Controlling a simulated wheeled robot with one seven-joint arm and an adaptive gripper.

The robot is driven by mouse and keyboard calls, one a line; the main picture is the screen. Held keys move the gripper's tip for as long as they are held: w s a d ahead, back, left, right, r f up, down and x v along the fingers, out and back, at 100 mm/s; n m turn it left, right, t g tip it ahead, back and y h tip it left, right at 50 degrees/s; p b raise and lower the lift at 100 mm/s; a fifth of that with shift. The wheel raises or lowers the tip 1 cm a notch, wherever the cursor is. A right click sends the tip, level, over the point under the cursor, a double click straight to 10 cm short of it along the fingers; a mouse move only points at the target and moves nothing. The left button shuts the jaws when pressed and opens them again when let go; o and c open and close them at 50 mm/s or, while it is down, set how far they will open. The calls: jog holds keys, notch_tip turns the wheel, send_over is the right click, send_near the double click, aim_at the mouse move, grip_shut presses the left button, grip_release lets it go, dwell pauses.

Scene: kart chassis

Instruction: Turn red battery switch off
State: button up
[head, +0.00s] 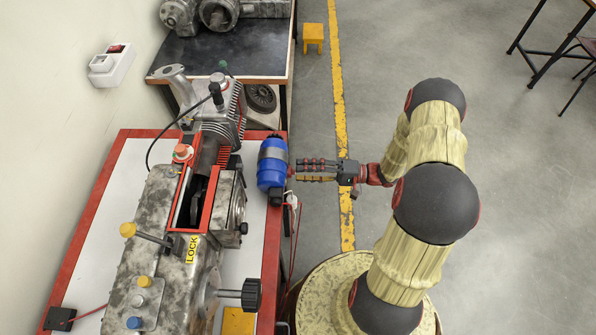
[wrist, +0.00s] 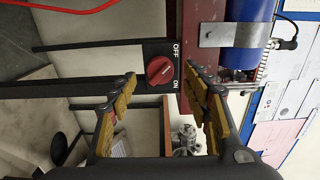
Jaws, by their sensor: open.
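The red battery switch (wrist: 160,70) is a round red knob on a dark plate in the wrist view, with OFF lettered near its top and ON near its bottom. I cannot clearly tell which label the knob points to. My gripper (wrist: 161,76) is open, and its yellow-padded fingers appear on either side of the knob; I see no contact with it. In the head view my gripper (head: 300,171) points left at the cart's right side, close to the blue cylinder (head: 271,168). The battery switch is not visible in the head view.
The blue cylinder with a metal band (wrist: 240,36) sits on the red cart edge (wrist: 192,20), just right of the switch. The kart machinery (head: 150,235) fills the cart top. A white wall box with a red rocker (head: 110,64) is far left. Floor right is mostly clear.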

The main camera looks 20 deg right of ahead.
jog(key=v, duration=0.9)
jog(key=shift+d, duration=0.25)
jog(key=shift+s, duration=0.15)
